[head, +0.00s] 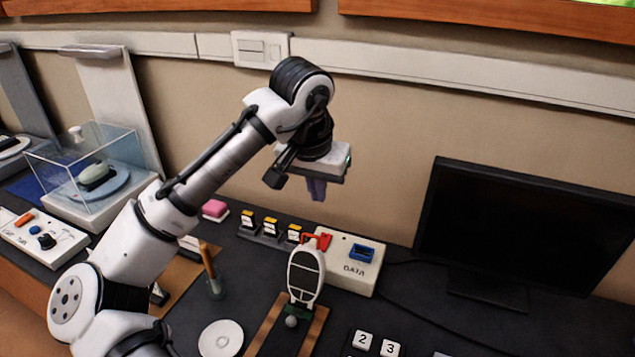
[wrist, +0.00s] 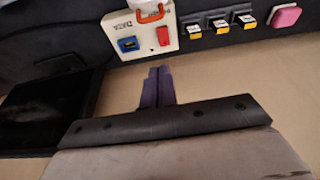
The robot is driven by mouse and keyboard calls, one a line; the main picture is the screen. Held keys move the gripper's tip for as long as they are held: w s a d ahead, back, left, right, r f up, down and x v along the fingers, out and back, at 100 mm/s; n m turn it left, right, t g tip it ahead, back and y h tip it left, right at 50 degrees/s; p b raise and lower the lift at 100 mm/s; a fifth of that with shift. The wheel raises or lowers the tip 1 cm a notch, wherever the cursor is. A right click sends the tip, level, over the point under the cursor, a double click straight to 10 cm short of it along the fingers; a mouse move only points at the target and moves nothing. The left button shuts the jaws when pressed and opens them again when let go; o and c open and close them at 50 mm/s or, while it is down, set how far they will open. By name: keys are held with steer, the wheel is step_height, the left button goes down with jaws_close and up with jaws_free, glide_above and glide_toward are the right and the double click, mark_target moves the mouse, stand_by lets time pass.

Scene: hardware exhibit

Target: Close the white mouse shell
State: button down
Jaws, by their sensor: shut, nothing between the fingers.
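The white mouse shell (head: 317,291) stands raised on a brown board (head: 262,335), its dark inner panels facing the head camera. A small grey ball (head: 291,321) lies at its lower end. In the wrist view only a white piece at the top edge, probably the shell (wrist: 148,4), shows. My gripper (head: 316,190) hangs well above and behind the shell, apart from it, with its purple fingers together and empty. The fingers also show in the wrist view (wrist: 158,84).
The white DATA box (head: 358,285) with a red piece (head: 318,241) and a blue piece (head: 362,253) stands just behind the shell. A black monitor (head: 530,225) is at right. Several yellow-and-black blocks and a pink block (head: 215,208) stand left. A white disc (head: 221,338) lies in front.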

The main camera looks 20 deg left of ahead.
steer(key=f, duration=0.2)
steer(key=s+f+p, duration=0.1)
steer(key=f, duration=0.1)
steer(key=s+f+p, duration=0.1)
steer(key=f, duration=0.1)
steer(key=shift+s, duration=0.1)
stand_by(0.6)
